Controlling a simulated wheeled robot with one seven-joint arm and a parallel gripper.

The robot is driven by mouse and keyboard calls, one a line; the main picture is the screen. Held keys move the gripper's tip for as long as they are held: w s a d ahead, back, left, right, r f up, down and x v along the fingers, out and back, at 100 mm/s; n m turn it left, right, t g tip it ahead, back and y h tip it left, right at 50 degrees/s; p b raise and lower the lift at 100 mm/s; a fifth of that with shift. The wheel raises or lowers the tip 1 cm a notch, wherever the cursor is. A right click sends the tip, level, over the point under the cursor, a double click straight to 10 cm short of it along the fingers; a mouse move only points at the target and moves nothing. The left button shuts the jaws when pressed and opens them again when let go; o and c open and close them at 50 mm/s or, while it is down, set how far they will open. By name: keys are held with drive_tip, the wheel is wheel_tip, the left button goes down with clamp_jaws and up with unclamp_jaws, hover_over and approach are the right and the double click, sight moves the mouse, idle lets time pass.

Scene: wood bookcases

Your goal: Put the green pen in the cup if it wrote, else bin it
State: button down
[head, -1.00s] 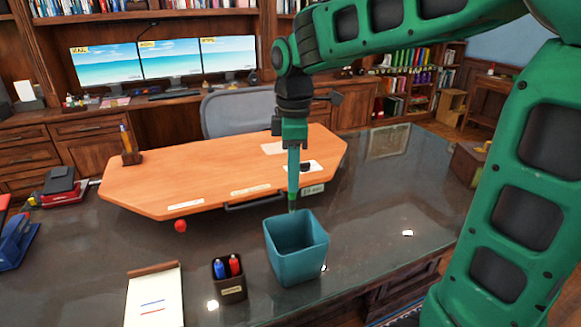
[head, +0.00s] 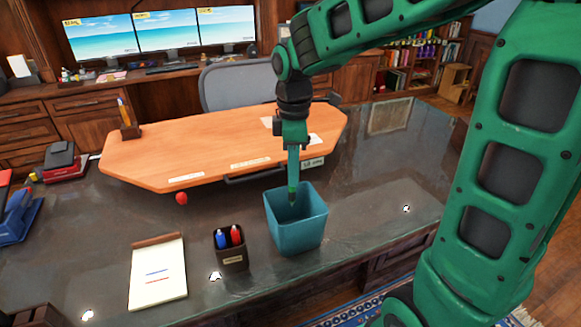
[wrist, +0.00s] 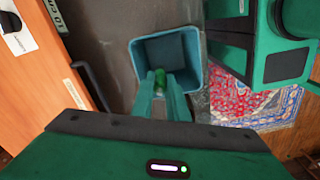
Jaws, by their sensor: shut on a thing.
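My gripper (head: 292,186) is shut on the green pen (wrist: 159,78), which points down; only a small green part shows between the fingers in the wrist view. The fingertips are over the mouth of the teal bin (head: 296,236), whose inside looks empty in the wrist view (wrist: 141,50).
A raised wooden board (head: 215,155) lies behind the bin, with a pencil holder (head: 130,130) at its left end. A red ball-like thing (head: 181,198) sits at its front edge. The dark desktop right of the bin (head: 375,205) is clear.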

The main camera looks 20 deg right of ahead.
drive_tip(key=c, duration=1.6)
unclamp_jaws()
drive_tip(key=shift+c, duration=0.2)
drive_tip(key=shift+r, duration=0.1)
wheel_tip(320, 180, up, 10)
drive_tip(key=shift+r, duration=0.25)
drive_tip(key=s+d+f+m, duration=0.6)
drive_tip(key=s+d+m, duration=0.2)
drive_tip(key=s+m, duration=0.2)
drive_tip(key=s+d+f+m, duration=0.6)
drive_tip(key=s+d+m, duration=0.3)
drive_tip(key=s, duration=0.4)
drive_tip(key=shift+s+f+m, duration=0.15)
drive_tip(key=shift+f+m, duration=0.05)
drive_tip(key=shift+m, duration=0.3)
